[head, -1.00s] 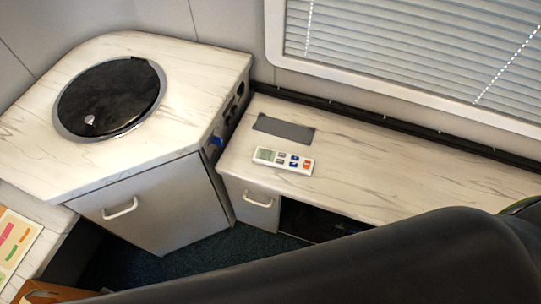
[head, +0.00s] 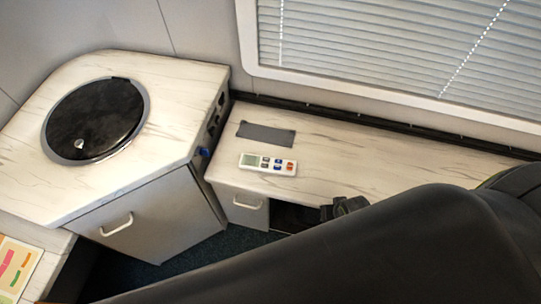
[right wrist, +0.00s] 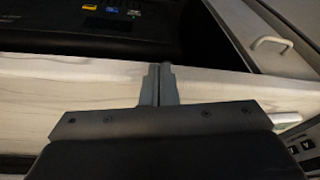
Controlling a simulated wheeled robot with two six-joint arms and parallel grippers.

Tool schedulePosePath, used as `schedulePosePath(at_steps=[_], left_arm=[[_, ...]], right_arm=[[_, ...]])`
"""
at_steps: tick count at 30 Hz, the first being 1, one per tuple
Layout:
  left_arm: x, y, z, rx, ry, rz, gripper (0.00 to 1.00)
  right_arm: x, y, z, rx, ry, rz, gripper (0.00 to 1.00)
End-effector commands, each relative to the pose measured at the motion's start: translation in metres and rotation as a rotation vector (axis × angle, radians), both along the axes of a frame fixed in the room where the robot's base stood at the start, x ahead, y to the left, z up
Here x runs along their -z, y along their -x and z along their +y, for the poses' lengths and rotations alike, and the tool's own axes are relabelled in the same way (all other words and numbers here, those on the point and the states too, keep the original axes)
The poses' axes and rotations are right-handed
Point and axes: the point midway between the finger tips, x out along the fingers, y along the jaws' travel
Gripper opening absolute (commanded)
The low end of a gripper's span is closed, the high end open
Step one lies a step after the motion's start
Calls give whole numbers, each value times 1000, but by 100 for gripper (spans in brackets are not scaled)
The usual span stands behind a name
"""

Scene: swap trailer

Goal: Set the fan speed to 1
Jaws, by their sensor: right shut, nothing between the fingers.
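A white remote control (head: 268,164) with a grey screen and several small dark, blue and red buttons lies flat on the low marbled counter (head: 400,165). No fan shows that I can make out. My right gripper (head: 345,206) is at the counter's front edge, right of and nearer than the remote, apart from it. In the right wrist view the gripper (right wrist: 158,72) has its fingers together and empty in front of the counter edge. A pale object at the right there (right wrist: 286,119) may be the remote. My left gripper is not in view.
A grey pad (head: 265,133) lies behind the remote. A taller cabinet (head: 142,222) with a round black lid (head: 95,118) stands left. Window blinds (head: 390,50) are behind. A dark device with coloured buttons (right wrist: 100,10) sits in the opening below the counter.

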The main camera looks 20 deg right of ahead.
Motion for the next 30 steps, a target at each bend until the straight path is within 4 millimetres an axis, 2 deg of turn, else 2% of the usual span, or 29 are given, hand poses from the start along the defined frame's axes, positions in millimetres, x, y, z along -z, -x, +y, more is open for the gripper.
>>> schedulePosePath(at_steps=[1, 4, 6, 14, 24, 30], left_arm=[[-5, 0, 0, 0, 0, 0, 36], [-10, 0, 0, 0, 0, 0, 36], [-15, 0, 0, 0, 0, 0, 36], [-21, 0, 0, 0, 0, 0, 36], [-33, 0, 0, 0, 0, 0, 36], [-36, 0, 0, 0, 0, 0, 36]], right_arm=[[-17, -5, 1, 4, -5, -12, 0], [-42, -13, 4, 19, -20, -27, 0], [-62, -28, 11, 68, -65, -51, 0], [-71, -95, 46, 391, -345, -105, 0], [-105, -197, 98, 883, -800, -71, 0], [-124, -235, 117, 1083, -981, -12, 0]])
